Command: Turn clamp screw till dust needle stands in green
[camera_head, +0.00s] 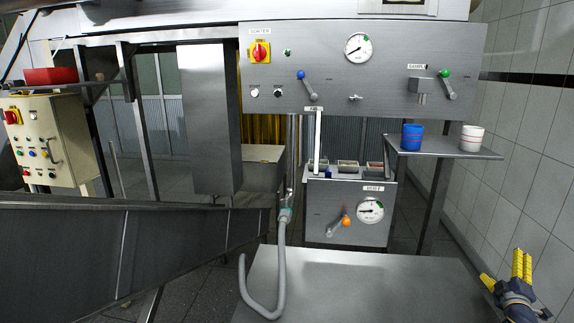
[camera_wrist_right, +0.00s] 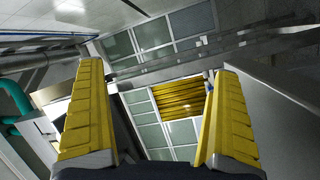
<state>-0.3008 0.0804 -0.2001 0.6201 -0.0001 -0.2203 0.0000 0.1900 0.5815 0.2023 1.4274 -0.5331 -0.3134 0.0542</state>
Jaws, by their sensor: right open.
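A round white gauge (camera_head: 370,211) with a green mark sits on the lower grey box, under a small label too fine to read surely. Another gauge (camera_head: 358,47) with a green mark is on the upper panel. Both needles seem to lie outside the green, but are tiny. My right gripper (camera_head: 507,272) is at the lower right, far from these. Its yellow fingers are apart and empty in the wrist view (camera_wrist_right: 158,110). My left gripper is out of view.
The upper panel (camera_head: 330,75) carries a blue-knobbed lever (camera_head: 307,84), a green-knobbed lever (camera_head: 446,85) and a red switch (camera_head: 260,51). An orange-knobbed lever (camera_head: 343,224) is beside the lower gauge. Blue (camera_head: 412,138) and white (camera_head: 472,138) cups stand on a shelf. The front table (camera_head: 360,290) is clear apart from the hose.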

